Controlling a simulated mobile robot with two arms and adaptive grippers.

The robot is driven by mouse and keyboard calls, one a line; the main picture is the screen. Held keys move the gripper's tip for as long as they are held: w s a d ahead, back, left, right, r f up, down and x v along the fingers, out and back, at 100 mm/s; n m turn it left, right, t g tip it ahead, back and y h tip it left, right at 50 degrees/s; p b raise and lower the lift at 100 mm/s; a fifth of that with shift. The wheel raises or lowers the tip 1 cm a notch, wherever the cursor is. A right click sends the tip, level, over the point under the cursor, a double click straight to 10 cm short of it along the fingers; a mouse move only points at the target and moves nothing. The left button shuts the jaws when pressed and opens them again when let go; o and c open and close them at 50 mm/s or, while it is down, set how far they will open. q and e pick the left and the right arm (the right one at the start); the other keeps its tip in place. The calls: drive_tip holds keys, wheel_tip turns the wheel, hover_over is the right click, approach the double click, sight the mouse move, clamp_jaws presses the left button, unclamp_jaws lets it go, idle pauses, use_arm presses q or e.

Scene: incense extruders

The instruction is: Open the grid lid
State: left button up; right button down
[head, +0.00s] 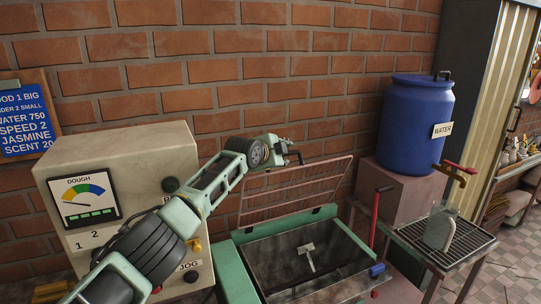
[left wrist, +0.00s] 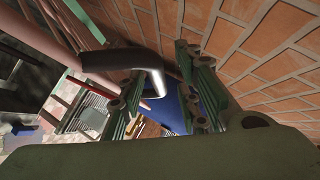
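The grid lid (head: 300,190) is a reddish wire grid in the head view. It stands raised and tilted up at the back of the green-rimmed trough (head: 345,235), leaving the trough open. My left gripper (head: 290,148) is at the lid's upper edge, close to a small black handle (head: 298,158). In the left wrist view, the bent black handle (left wrist: 125,62) reaches between the two fingers (left wrist: 160,100) of my left gripper. The fingers are apart, with gaps visible beside the handle. My right gripper is in neither view.
A control box (head: 130,190) with a dough gauge stands left of the trough. A blue water barrel (head: 415,125) sits on a block at right. A red lever (head: 375,215) rises by the trough's right side. A rack table (head: 460,245) is farther right. The brick wall is close behind.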

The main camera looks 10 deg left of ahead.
use_arm(q)
drive_tip(key=v, duration=1.1)
drive_tip(key=shift+s+a+f, duration=0.1)
drive_tip(key=shift+s+a, duration=0.05)
